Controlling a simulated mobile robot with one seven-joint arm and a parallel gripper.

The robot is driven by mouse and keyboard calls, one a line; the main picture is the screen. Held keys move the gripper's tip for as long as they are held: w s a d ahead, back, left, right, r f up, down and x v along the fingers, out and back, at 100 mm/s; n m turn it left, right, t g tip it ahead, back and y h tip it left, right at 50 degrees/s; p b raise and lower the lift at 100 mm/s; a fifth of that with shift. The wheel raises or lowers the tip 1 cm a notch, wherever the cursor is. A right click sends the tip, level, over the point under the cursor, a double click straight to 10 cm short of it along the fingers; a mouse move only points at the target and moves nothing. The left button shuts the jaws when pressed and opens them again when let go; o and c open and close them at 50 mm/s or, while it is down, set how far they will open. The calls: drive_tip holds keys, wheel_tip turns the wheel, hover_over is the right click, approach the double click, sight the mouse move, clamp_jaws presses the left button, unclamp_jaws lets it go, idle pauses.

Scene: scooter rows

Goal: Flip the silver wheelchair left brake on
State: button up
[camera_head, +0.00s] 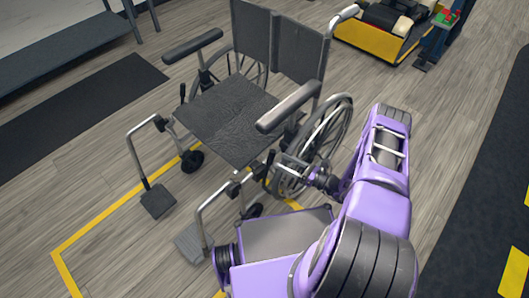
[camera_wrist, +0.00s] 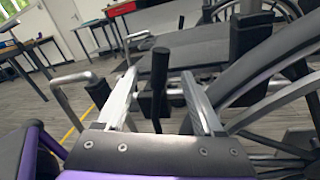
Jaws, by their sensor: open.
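The silver wheelchair (camera_head: 235,115) has a dark seat and faces the lower left in the head view. Its near side, at the picture's right, has a large wheel (camera_head: 325,140). In the wrist view a black upright brake lever (camera_wrist: 159,85) stands between the two silver fingers of my gripper (camera_wrist: 158,76), with gaps visible on both sides. My gripper (camera_head: 312,178) is open, low beside the near wheel in the head view. Whether the lever touches a finger deeper in, I cannot tell.
The wheel's tire (camera_wrist: 265,65) and spokes lie close at the right of the wrist view. A footrest tube (camera_wrist: 70,85) stands at the left. A yellow and black machine (camera_head: 385,35) stands behind the chair. Floor at the picture's right is clear.

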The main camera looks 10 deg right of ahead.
drive_tip(key=x, duration=0.8)
drive_tip(key=shift+w+a, duration=0.15)
drive_tip(key=shift+w, duration=0.1)
clamp_jaws()
idle(1.0)
